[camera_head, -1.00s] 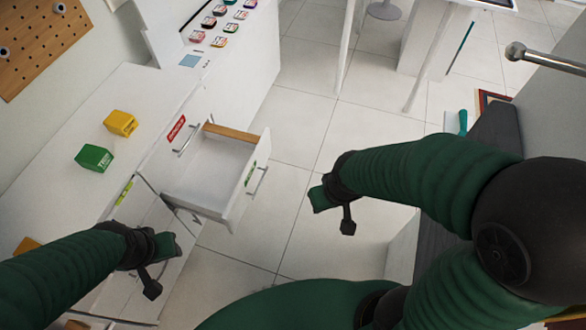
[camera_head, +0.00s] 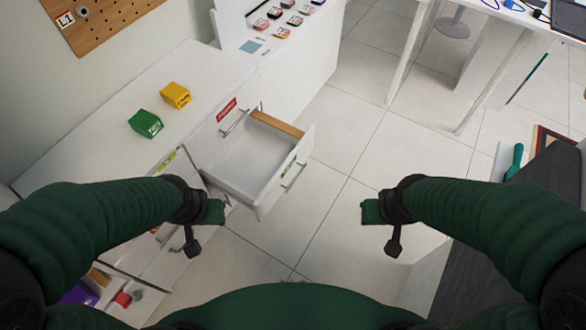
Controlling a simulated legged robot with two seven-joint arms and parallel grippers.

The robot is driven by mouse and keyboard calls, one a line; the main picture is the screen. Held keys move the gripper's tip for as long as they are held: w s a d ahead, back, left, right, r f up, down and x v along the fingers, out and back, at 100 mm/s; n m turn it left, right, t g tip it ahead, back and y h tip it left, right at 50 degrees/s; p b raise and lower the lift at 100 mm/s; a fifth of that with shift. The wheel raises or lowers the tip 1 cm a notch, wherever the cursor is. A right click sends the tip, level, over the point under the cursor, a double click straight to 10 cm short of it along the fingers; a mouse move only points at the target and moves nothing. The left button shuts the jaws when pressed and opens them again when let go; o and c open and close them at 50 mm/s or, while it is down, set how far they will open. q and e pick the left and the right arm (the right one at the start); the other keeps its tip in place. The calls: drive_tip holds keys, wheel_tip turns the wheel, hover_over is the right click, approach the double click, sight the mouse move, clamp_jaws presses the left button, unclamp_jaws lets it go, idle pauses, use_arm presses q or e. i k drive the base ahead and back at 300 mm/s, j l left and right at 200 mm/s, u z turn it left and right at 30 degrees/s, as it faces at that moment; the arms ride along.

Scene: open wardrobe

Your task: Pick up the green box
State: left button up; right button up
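The green box (camera_head: 146,123) sits on the white counter top, just in front of and left of a yellow box (camera_head: 175,95). White lettering shows on its right side. My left gripper (camera_head: 212,212) is below and to the right of the green box in the picture, apart from it, near the counter's front. My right gripper (camera_head: 372,212) is over the floor, well to the right of the counter. Neither gripper visibly holds anything. The finger gaps are too small and turned away to tell open from shut.
An open drawer (camera_head: 257,150) juts from the white counter (camera_head: 90,125), to the right of the boxes. Several small packs (camera_head: 285,22) stand on the surface beyond. A pegboard (camera_head: 95,18) hangs on the wall. A dark grey surface (camera_head: 490,235) is at the right. The floor between is clear.

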sight(146, 123)
drive_tip(key=u, duration=0.45)
drive_tip(key=i+u, duration=0.1)
drive_tip(key=u, duration=0.4)
drive_tip(key=i+u, duration=0.1)
drive_tip(key=u, duration=0.85)
drive_tip(key=i+u, duration=0.15)
drive_tip(key=u, duration=0.3)
drive_tip(key=i+l+u, duration=0.1)
drive_tip(key=i+l, duration=0.2)
drive_tip(key=l, duration=0.15)
drive_tip(key=i+l+u, duration=0.1)
drive_tip(key=i+l, duration=0.2)
drive_tip(key=l, duration=0.15)
